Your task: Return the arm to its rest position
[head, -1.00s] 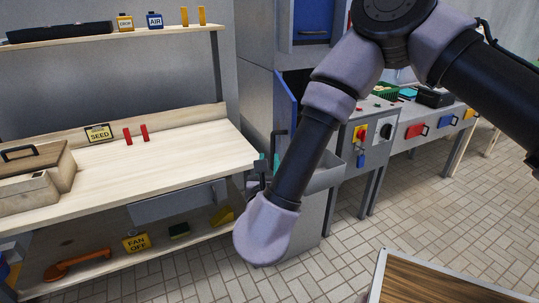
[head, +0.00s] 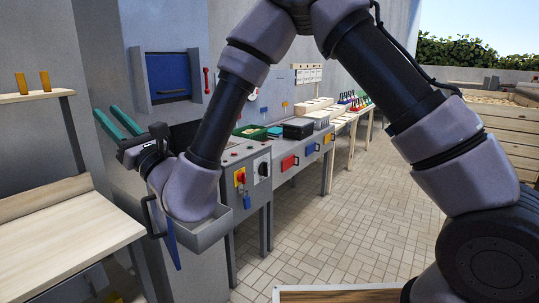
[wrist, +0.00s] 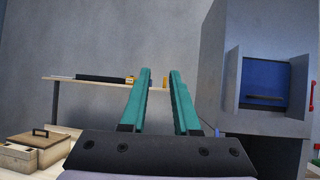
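My gripper (head: 118,122) has two teal fingers and is raised at the left of the head view, in front of the grey cabinet. In the wrist view my gripper (wrist: 160,78) points ahead with a clear gap between the fingers. It is open and nothing is between them. My arm is bent, coming from the upper middle of the head view down to the wrist.
A grey cabinet with a blue panel (head: 168,77) stands behind the gripper. A wooden bench (head: 60,245) is at left. A control box (head: 246,175) and counter with coloured drawers run to the right. Tiled floor (head: 330,235) is free. A wooden box (wrist: 25,155) shows in the wrist view.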

